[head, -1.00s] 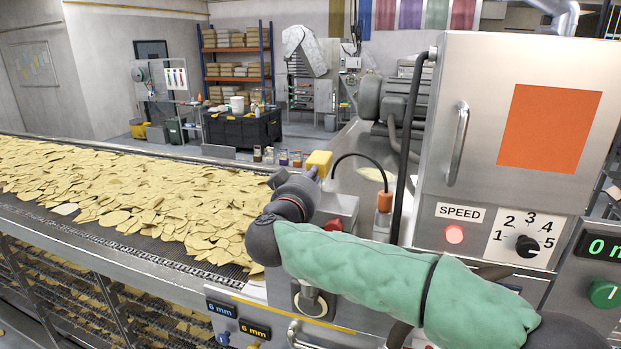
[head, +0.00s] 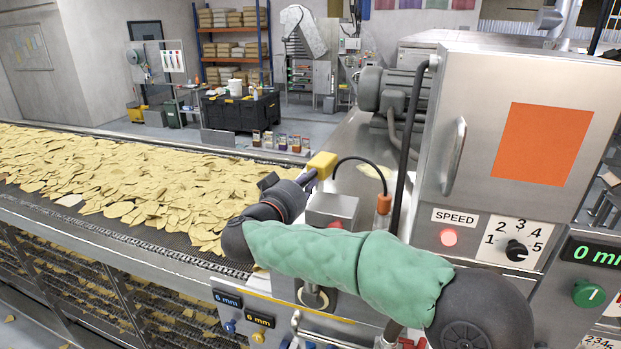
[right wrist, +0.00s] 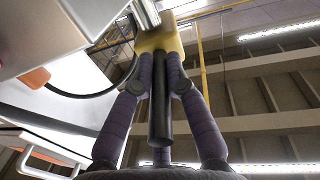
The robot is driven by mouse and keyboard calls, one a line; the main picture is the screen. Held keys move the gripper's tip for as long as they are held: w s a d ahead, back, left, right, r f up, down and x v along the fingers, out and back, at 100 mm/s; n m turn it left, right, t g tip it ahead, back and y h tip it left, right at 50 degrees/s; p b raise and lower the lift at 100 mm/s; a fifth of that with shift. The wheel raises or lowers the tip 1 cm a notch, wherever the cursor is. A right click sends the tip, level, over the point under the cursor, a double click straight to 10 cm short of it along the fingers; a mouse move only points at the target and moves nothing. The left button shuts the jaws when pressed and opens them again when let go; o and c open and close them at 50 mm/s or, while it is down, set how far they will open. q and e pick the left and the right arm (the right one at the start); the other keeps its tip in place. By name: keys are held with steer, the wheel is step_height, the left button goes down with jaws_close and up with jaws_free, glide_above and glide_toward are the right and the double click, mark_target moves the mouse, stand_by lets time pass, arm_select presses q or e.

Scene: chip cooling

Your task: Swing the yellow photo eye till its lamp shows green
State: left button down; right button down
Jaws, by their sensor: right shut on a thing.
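The yellow photo eye (head: 322,164) sits at the edge of the conveyor, with a black cable looping from it to an orange plug (head: 384,203). My right gripper (head: 309,178) is at the photo eye from the left. No lit lamp on the photo eye can be made out in either view. My left gripper is not in view.
The conveyor (head: 130,235) with many chips runs along the left. A steel cabinet (head: 520,130) with an orange panel, a speed dial (head: 516,250) and a red lamp (head: 448,237) stands at the right. A grey box with a red button (head: 335,224) is just below the photo eye.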

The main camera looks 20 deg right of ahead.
steer(key=c, duration=1.2)
jaws_free()
steer(key=shift+c, duration=0.2)
steer(key=v, duration=1.2)
steer(key=shift+w, duration=0.1)
